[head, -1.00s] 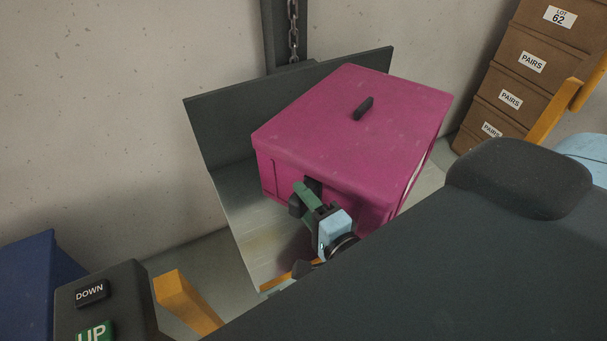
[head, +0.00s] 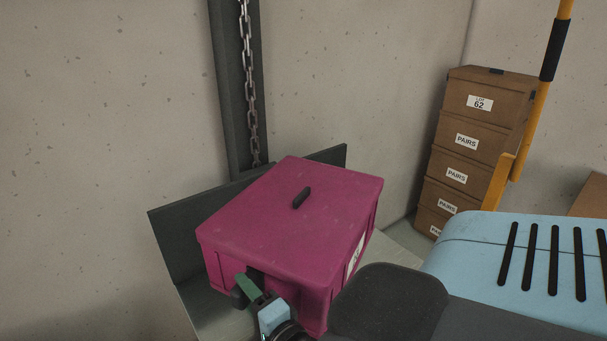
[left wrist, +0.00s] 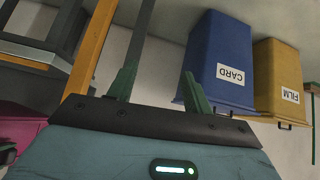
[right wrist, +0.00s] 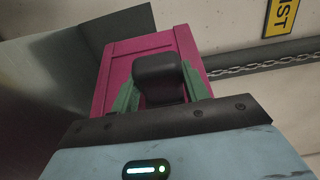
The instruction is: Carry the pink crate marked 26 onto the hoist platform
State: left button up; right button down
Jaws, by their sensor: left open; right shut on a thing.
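The pink crate (head: 290,212) has a closed lid with a dark handle on top, and a white label, too oblique to read, on its right side. It is over the grey metal hoist platform (head: 180,245), inside the dark upright back plate; I cannot tell whether its base touches. My right gripper (head: 248,288) is shut on the dark grip on the crate's near side. The right wrist view shows that grip between the green fingers (right wrist: 160,80), against the crate's pink wall (right wrist: 120,60). My left gripper (left wrist: 160,82) is open and empty, away from the crate.
A dark mast with a chain (head: 250,100) stands behind the platform against the wall. A stack of brown boxes (head: 462,150) is at the right, beside a yellow post (head: 510,165). The left wrist view shows a blue CARD bin (left wrist: 222,60) and a yellow FILM bin (left wrist: 285,80).

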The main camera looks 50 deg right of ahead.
jog(key=w+d+f+h, duration=0.1)
jog(key=d+f, duration=0.1)
jog(key=d+f+m+h+b, duration=0.1)
jog(key=d+f, duration=0.1)
jog(key=d, duration=0.1)
jog(key=w+d+f+m+g+h+b, duration=0.1)
jog(key=d+f, duration=0.1)
jog(key=d, duration=0.1)
jog(key=shift+w+d+f+h, duration=0.15)
jog(key=shift+w+f+h, duration=0.2)
jog(key=shift+h, duration=0.05)
pick_arm(q)
notch_tip(320, 180, down, 6)
jog(key=s+g+b, duration=0.1)
jog(key=s+b, duration=0.1)
jog(key=shift+s+d+r, duration=0.15)
jog(key=shift+s+r, duration=0.1)
jog(key=shift+s, duration=0.1)
pick_arm(e)
jog(key=d+f+m+g+h, duration=0.2)
jog(key=d+f+m+h, duration=0.1)
jog(key=d+f, duration=0.4)
jog(key=shift+d+f+h, duration=0.25)
jog(key=shift+d+h, duration=0.05)
jog(key=shift+d, duration=0.3)
